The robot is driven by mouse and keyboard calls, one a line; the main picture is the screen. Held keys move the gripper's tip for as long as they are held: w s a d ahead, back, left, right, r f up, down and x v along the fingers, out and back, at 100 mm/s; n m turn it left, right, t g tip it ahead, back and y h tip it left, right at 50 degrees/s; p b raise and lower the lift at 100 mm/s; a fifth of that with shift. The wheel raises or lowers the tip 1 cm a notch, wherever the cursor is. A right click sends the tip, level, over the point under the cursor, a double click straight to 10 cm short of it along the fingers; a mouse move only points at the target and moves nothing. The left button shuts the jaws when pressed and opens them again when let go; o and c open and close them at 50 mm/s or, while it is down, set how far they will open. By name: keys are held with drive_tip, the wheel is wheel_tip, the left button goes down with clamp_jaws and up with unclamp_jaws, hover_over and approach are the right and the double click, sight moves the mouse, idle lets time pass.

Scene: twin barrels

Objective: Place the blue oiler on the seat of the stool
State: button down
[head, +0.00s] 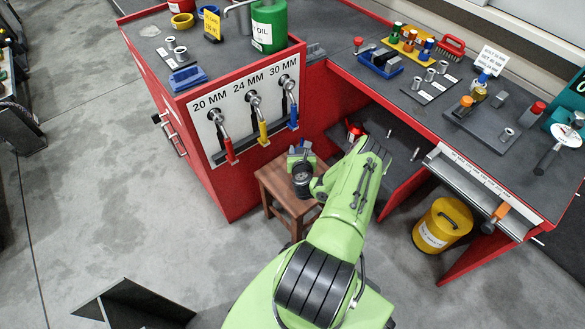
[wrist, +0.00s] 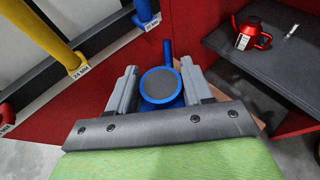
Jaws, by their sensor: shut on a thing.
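The blue oiler (wrist: 160,86) is between the two grey fingers of my gripper (wrist: 159,70) in the wrist view. Its round dark-centred end faces the camera, and a blue spout points away. In the head view my gripper (head: 301,155) hangs over the brown wooden stool (head: 276,181), and only a little blue of the oiler shows there. My arm hides part of the stool's seat. I cannot tell whether the oiler touches the seat. In the wrist view the stool is almost wholly hidden behind my gripper.
A red cabinet (head: 215,172) with hanging wrenches stands left of the stool. A red bench (head: 450,130) with tools is on the right. A red oiler (wrist: 251,35) sits on a dark lower shelf (wrist: 275,65). A yellow canister (head: 442,225) stands beneath the bench.

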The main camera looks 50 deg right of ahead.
wheel_tip(320, 180, down, 6)
drive_tip(key=shift+w+f+b, duration=0.1)
drive_tip(key=shift+b, duration=1)
drive_tip(key=shift+c, duration=2.3)
unclamp_jaws()
